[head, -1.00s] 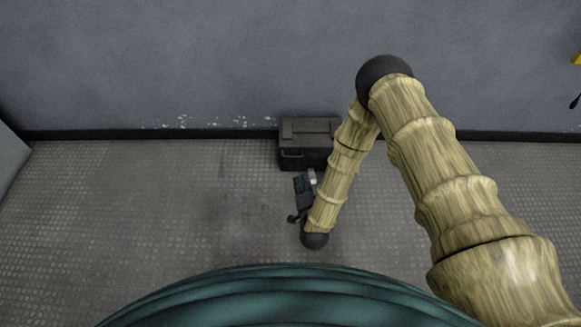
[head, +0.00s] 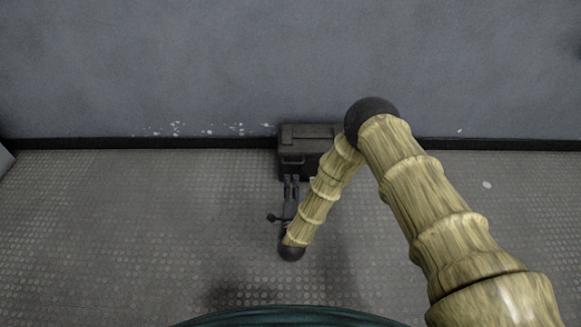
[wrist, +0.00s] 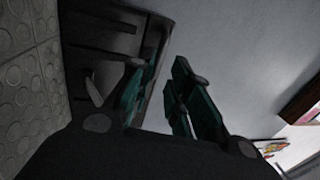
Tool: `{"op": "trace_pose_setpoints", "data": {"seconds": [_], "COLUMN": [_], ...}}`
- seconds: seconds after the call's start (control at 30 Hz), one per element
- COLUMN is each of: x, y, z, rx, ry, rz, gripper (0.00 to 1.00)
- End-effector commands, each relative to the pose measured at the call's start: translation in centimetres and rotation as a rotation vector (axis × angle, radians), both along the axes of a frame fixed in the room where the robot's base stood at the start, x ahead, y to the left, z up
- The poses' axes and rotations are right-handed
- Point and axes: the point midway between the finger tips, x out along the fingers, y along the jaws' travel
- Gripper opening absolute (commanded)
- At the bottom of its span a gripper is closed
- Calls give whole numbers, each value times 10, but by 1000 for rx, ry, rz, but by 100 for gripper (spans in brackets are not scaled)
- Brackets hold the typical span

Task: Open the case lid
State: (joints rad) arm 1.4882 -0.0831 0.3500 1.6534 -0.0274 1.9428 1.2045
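The case (head: 310,133) is a dark grey box on the floor against the wall, and its lid looks shut. A handle (head: 292,161) shows on its front face. My arm covers the case's right part in the head view. My gripper (head: 291,181) is just in front of the case, pointing at its front face near the handle. In the wrist view the teal fingers of my gripper (wrist: 158,98) are apart with nothing seen between them. The case (wrist: 105,35) is beside and behind the left finger there; I cannot tell whether they touch.
The wall (head: 200,60) rises right behind the case. The textured floor (head: 120,220) is clear to the left and in front. In the wrist view, a reddish-brown edge and a bright patch with coloured marks (wrist: 272,148) show at the right.

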Motion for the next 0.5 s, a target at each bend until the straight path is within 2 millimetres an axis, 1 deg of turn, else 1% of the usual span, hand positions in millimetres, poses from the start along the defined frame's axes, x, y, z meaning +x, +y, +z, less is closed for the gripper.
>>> {"op": "trace_pose_setpoints", "data": {"seconds": [0.1,0.3,0.5], "x": [20,51,73], "y": [0,0,0], "z": [0,6,12], "rx": [-1,-2,-1], "ry": [-3,-2,-1], "rz": [-1,0,-1], "gripper": [19,19,19]}}
